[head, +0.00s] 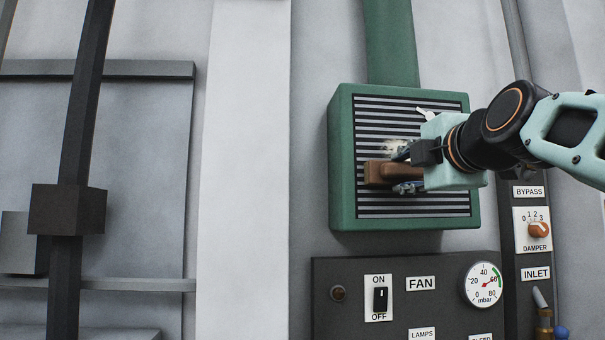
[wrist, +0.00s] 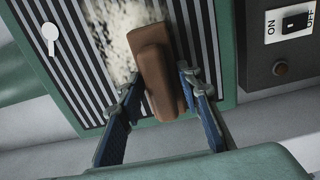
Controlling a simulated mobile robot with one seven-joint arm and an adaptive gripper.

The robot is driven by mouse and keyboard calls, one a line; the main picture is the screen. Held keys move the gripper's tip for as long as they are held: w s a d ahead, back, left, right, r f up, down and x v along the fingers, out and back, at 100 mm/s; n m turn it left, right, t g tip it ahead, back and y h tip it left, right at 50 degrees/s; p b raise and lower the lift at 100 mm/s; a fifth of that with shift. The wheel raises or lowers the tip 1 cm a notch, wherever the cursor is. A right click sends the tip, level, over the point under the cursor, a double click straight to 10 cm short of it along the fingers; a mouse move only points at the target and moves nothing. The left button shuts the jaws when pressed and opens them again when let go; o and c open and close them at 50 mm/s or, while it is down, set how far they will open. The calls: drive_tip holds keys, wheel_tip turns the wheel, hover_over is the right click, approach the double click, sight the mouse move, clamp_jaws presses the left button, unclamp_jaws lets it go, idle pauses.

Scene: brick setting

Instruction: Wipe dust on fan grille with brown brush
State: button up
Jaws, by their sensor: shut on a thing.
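The fan grille (head: 375,112) is a panel of dark and light slats in a green housing (head: 342,165) on the wall. My gripper (head: 405,170) is in front of it, shut on the brown brush (head: 378,174). In the wrist view the brush (wrist: 155,65) sits between the two blue fingers of my gripper (wrist: 160,90), against or just in front of the slats; I cannot tell whether it touches. A pale speckled patch of dust (wrist: 118,35) lies on the slats beside the brush. In the head view the dust (head: 393,146) shows just above the brush, partly hidden by my gripper.
A dark panel below holds the FAN switch (head: 380,298) and a round gauge (head: 484,285). The BYPASS damper knob (head: 539,229) is to the right. A white key-shaped piece (wrist: 50,36) is on the grille. A dark vertical bar (head: 76,130) stands far left.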

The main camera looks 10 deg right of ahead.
drive_tip(key=shift+d+r+p, duration=1.05)
drive_tip(key=shift+d+p, duration=1.4)
drive_tip(key=shift+d, duration=3.55)
drive_tip(key=shift+w+a+f+b, duration=0.1)
drive_tip(key=shift+a+b, duration=3.25)
drive_tip(key=shift+a, duration=3.95)
drive_tip(key=shift+r+p, duration=1.1)
drive_tip(key=shift+r, duration=0.1)
drive_tip(key=d+p, duration=0.6)
drive_tip(key=d, duration=0.8)
drive_tip(key=shift+d+f+p, duration=0.15)
drive_tip(key=shift+d+p, duration=0.15)
drive_tip(key=shift+p, duration=0.05)
